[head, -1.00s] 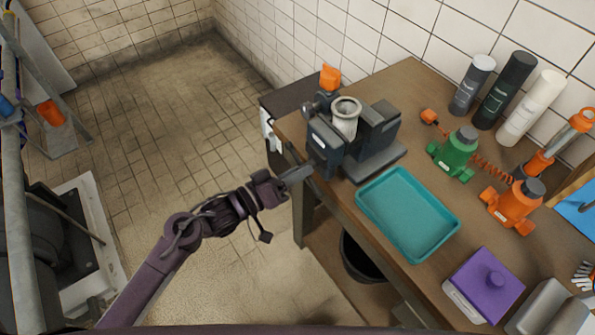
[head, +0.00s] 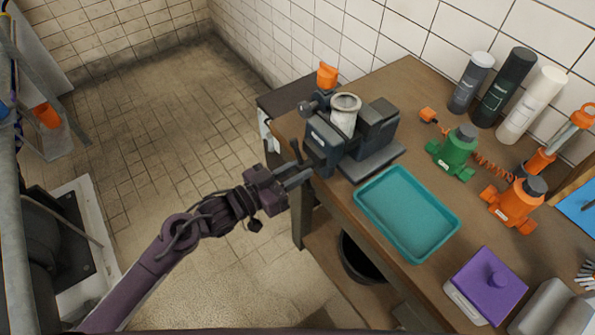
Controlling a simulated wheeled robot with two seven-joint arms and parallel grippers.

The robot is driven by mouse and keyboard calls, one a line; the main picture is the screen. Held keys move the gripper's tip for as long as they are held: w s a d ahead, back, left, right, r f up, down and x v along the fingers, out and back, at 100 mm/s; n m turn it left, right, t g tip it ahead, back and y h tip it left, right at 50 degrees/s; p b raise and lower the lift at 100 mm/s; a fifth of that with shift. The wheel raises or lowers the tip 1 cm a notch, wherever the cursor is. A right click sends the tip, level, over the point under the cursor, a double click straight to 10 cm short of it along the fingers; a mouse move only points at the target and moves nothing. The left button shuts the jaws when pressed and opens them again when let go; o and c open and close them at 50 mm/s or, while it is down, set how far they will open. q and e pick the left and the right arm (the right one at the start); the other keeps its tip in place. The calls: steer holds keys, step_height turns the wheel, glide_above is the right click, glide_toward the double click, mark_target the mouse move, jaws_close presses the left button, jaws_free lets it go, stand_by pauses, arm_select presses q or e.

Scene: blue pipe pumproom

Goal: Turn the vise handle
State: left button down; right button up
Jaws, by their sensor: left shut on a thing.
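The dark blue-grey vise (head: 321,150) is fixed at the near left corner of the workbench, with a pale cylindrical part (head: 345,112) standing between its jaws. A round dark knob (head: 308,107) shows at the vise's left end. My left gripper (head: 296,177) is at the vise's front left, low by the bench edge, with its fingers pointing right. It is shut on the vise handle, which the fingers and wrist mostly hide. A short dark bar (head: 297,151) stands up just above the fingers; I cannot tell if it belongs to the handle. My right gripper is out of view.
A teal tray (head: 407,214) lies right of the vise. Green (head: 457,150) and orange (head: 516,203) jacks, a purple box (head: 485,284) and several bottles (head: 505,88) stand on the bench. A dark bin (head: 360,258) is below. The floor at left is open.

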arm_select(q)
steer(key=shift+f+m+b, duration=0.25)
steer(key=shift+m+b, duration=0.05)
steer(key=shift+m, duration=0.9)
steer(key=shift+s+a+f, duration=0.1)
steer(key=shift+f, duration=0.1)
stand_by(0.8)
steer(key=c, duration=1.5)
jaws_free()
steer(key=shift+a, duration=0.1)
steer(key=o, duration=0.3)
steer(key=shift+s+a+r, duration=0.2)
steer(key=shift+a+r, duration=0.1)
steer(key=b+v, duration=0.1)
steer(key=v, duration=0.6)
steer(key=shift+s+a+b, duration=0.2)
steer(key=shift+b, duration=0.15)
